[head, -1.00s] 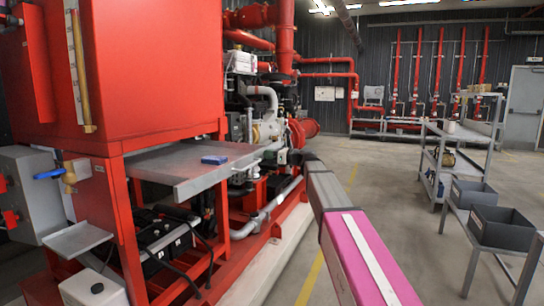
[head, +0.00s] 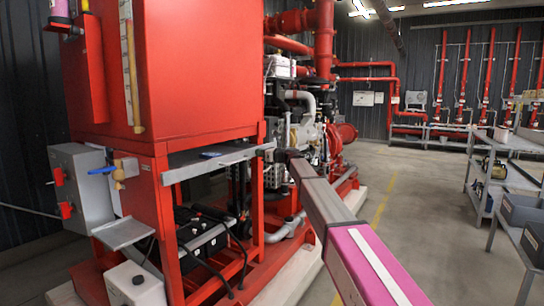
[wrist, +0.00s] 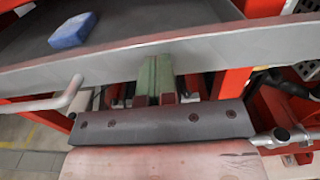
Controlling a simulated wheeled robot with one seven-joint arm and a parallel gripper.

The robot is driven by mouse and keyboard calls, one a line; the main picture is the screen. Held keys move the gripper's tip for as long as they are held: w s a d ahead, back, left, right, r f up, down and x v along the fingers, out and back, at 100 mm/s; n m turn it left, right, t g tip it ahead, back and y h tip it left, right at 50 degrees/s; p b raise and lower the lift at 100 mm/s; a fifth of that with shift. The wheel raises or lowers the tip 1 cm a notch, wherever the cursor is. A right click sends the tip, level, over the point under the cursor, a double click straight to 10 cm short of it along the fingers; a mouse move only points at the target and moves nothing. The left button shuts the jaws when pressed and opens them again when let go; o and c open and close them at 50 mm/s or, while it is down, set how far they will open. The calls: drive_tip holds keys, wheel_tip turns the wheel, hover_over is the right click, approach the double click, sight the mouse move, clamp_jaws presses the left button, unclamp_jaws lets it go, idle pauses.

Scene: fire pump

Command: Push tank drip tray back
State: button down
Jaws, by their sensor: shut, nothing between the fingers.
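The tank drip tray (head: 212,162) is a grey metal tray in the red frame under the red tank (head: 195,65). Its front wall shows as a narrow strip in the head view. It fills the upper part of the wrist view, where its wall (wrist: 225,52) runs across. A blue block (wrist: 72,30) lies in the tray; a sliver of it (head: 211,154) shows in the head view. My gripper (wrist: 153,62) is shut and empty, with its greenish fingertips up against the tray's wall; whether they touch is unclear. A grey bar handle (wrist: 65,96) sticks out left of them.
Black batteries (head: 205,230) stand under the drip tray. The pump engine stands behind. Grey bins (head: 520,212) and a shelf cart (head: 490,170) are on the right, with open floor between.

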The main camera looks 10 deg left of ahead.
sight(253, 151)
drive_tip(key=shift+x, duration=1.95)
drive_tip(key=shift+w+a+r, duration=0.1)
drive_tip(key=v, duration=1.5)
drive_tip(key=s+d+f+n+g+h, duration=0.1)
drive_tip(key=s+d+f+n+h, duration=0.4)
drive_tip(key=f, duration=0.6)
drive_tip(key=s+d+f+n+g+h, duration=0.1)
drive_tip(key=s+d+f+n, duration=0.2)
drive_tip(key=s+d+f, duration=0.6)
drive_tip(key=s+d+f+n+g+h, duration=0.1)
drive_tip(key=s+d+f+n+h, duration=0.25)
drive_tip(key=f, duration=0.85)
drive_tip(key=s+d+f+n+g+h, duration=0.2)
drive_tip(key=s+d+f+n+h, duration=0.1)
drive_tip(key=s+d+f+n, duration=0.2)
drive_tip(key=s+d+f+n+g+h, duration=0.1)
drive_tip(key=s+d+f+n+h, duration=0.3)
drive_tip(key=s+d+f, duration=0.6)
drive_tip(key=s+d+n, duration=0.2)
drive_tip(key=s+d, duration=0.2)
drive_tip(key=s, duration=0.3)
drive_tip(key=shift+f+g, duration=0.35)
drive_tip(key=shift+g, duration=0.05)
